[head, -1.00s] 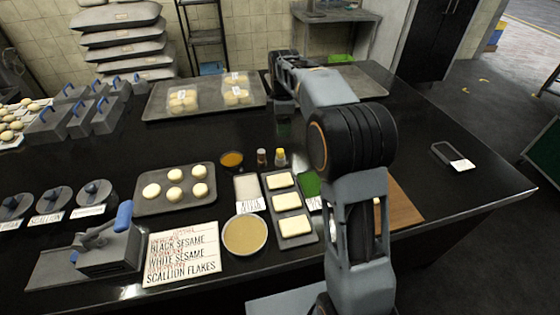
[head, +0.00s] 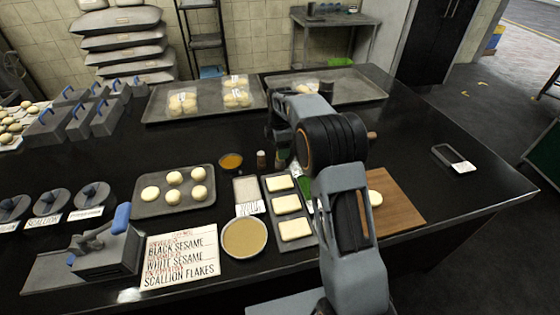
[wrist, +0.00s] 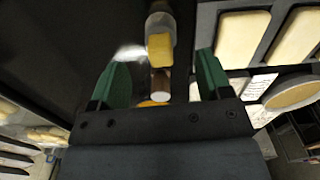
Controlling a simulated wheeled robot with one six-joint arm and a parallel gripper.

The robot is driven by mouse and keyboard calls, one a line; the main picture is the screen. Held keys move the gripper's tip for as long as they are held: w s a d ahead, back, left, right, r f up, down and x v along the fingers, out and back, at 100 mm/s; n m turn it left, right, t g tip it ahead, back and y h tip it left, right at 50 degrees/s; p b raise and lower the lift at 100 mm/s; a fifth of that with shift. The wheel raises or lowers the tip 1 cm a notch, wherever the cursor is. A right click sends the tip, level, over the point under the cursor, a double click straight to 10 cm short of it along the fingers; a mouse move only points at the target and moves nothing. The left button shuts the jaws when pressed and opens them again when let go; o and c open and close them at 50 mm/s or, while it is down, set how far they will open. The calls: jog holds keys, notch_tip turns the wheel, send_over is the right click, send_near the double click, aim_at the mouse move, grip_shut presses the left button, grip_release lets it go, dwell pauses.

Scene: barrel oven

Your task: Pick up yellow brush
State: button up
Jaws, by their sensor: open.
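In the wrist view, a small yellow-topped item (wrist: 160,47) with a pale, translucent-looking body lies ahead between the lines of my green fingers. It is the only yellow candidate for the brush; I see no clear bristles. My gripper (wrist: 162,82) is open and empty, with its fingers apart. A brown item with a white end (wrist: 160,88) shows between the fingertips, apart from them as far as I can tell. In the head view this brown item (head: 262,160) stands just left of my gripper, and my gripper and arm mostly hide the yellow one.
An orange-filled bowl (head: 231,161) stands to the left. A tray with pale slabs (head: 311,241), a round bowl (head: 244,238) and a dough tray (head: 147,207) lie nearer. A wooden board (head: 405,208) is at right. The counter's far right is mostly clear.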

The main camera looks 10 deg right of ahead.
jog(key=shift+f, duration=2.4)
jog(key=c, duration=1)
jog(key=shift+r, duration=0.1)
jog(key=shift+r, duration=0.55)
jog(key=s+d+r+b, duration=0.1)
jog(key=s+r, duration=1)
jog(key=s, duration=0.3)
jog(key=shift+d+r+b, duration=0.35)
jog(key=shift+r, duration=0.05)
